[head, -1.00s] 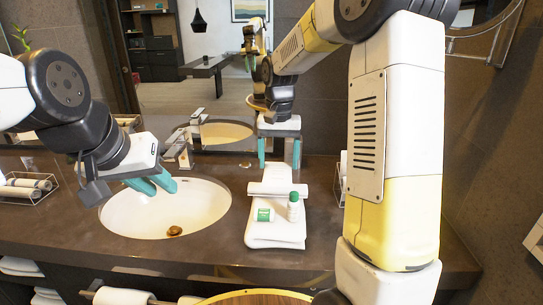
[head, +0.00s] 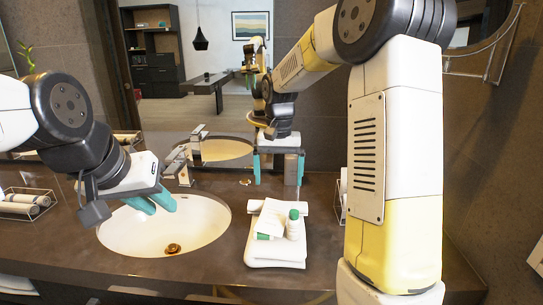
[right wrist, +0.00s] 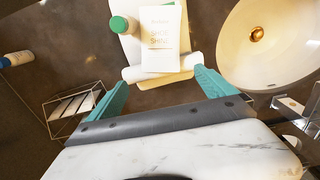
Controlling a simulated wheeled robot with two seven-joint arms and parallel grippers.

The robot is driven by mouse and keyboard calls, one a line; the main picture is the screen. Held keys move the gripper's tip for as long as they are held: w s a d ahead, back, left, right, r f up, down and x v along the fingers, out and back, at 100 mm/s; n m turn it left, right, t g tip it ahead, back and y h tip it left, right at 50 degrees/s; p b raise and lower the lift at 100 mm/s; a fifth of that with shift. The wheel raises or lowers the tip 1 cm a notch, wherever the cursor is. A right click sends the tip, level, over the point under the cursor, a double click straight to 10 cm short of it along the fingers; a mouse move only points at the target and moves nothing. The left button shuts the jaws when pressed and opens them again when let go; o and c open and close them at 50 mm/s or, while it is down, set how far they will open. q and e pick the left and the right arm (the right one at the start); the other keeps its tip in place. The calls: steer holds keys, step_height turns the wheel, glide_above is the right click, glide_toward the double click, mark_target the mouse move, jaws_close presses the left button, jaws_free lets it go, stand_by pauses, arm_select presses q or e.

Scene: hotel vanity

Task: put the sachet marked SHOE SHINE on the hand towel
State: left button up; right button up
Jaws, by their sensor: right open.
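The white sachet (head: 272,214) with faint SHOE SHINE print lies slanted over the back of the white folded hand towel (head: 276,255). It also shows face up in the right wrist view (right wrist: 160,40), across a white roll (right wrist: 190,66). A green-capped bottle (head: 294,228) stands beside the sachet on the towel. A green-labelled item is mostly hidden under the sachet. My right gripper (head: 278,180) is open and empty behind and above the towel, its fingertips clear of the sachet. My left gripper (head: 165,207) hangs over the basin, holding nothing visible; its finger gap is unclear.
The sink basin (head: 195,235) is left of the towel. A wire rack with rolled towels (head: 25,203) stands at far left. Another wire rack (right wrist: 72,108) is beside my right gripper. The faucet (head: 178,163) and mirror are behind.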

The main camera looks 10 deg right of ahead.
step_height(320, 180, up, 12)
steer(key=s+d+f+n+t+y, duration=0.1)
steer(key=s+t, duration=0.2)
steer(key=s, duration=0.8)
steer(key=s+d+f+n+t+y, duration=0.1)
steer(key=s+f+t, duration=0.1)
steer(key=s, duration=0.9)
steer(key=shift+s+d+n+t, duration=0.15)
steer(key=shift+d+n+t, duration=0.25)
steer(key=shift+t, duration=0.2)
